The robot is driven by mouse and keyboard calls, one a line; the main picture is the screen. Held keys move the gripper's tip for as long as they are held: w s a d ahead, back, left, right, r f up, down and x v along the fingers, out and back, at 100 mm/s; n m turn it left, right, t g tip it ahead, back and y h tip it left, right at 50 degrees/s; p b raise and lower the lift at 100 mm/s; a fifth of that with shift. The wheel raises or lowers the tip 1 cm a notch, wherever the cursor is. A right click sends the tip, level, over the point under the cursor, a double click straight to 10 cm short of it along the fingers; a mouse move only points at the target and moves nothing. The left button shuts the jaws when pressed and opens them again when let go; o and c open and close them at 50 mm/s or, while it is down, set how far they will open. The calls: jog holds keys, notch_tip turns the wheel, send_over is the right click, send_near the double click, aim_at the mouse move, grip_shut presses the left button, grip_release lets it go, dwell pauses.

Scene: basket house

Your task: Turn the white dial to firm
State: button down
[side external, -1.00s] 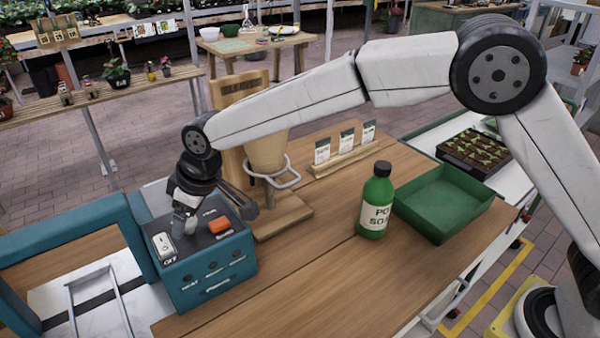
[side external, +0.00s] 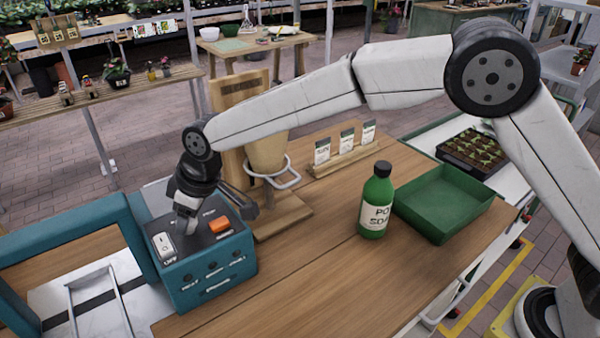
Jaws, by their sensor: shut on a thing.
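A teal control box (side external: 212,283) with a dark top stands at the front left of the bench. My gripper (side external: 184,226) points down onto the box top and is shut on what appears to be the white dial. The dial is mostly hidden by the fingers, so its setting cannot be read. A white rocker switch (side external: 164,245) marked OFF is in front of the gripper. An orange button (side external: 219,225) is to its right. Several small dark features and labels on the front face are too small to read surely.
A wooden stand (side external: 285,216) with a cone and white ring is close behind the box. A green soap bottle (side external: 376,205), a green tray (side external: 447,230) and a seed-packet rack (side external: 344,165) are farther right. A teal frame (side external: 70,232) adjoins the box at left. The front bench is clear.

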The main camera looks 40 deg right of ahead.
jog(key=shift+n, duration=0.4)
jog(key=shift+c, duration=0.7)
grip_release()
jog(key=shift+d+r, duration=0.1)
jog(key=shift+r, duration=0.05)
jog(key=v, duration=0.7)
jog(key=shift+r, duration=0.25)
jog(key=shift+d, duration=0.1)
